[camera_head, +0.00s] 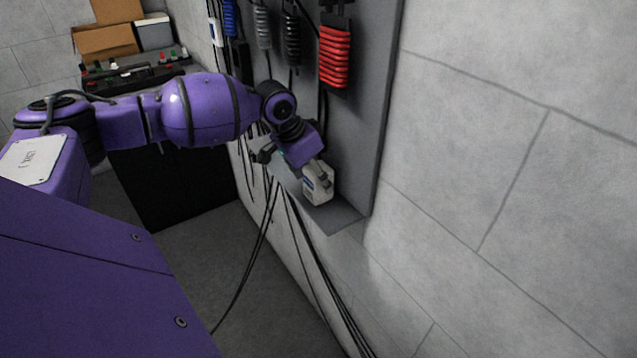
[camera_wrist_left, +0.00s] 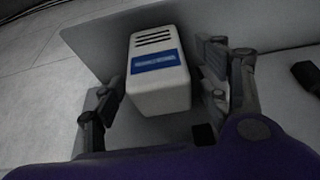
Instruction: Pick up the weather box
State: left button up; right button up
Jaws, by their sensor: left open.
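The weather box (camera_head: 317,184) is a small white box with a blue label on its front. It stands on a narrow grey wall shelf (camera_head: 336,216). In the left wrist view the weather box (camera_wrist_left: 158,92) shows vents above the blue label and sits between the two fingers of my left gripper (camera_wrist_left: 160,105). The fingers are open on either side of it; whether they touch it cannot be told. In the head view my left gripper (camera_head: 292,160) is beside the box, partly hidden by the wrist. My right gripper is not in view.
Coiled cables, one of them red (camera_head: 334,55), hang on the grey panel (camera_head: 366,110) above the shelf. Black cables (camera_head: 265,230) dangle below it. A dark bench (camera_head: 175,180) with cardboard boxes (camera_head: 108,40) stands at the back left. A stone wall (camera_head: 520,170) fills the right.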

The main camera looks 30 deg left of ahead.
pick_arm(q)
jog(key=shift+w+f, duration=0.15)
jog(key=shift+f, duration=0.15)
jog(key=shift+r, duration=0.1)
jog(key=c, duration=1.5)
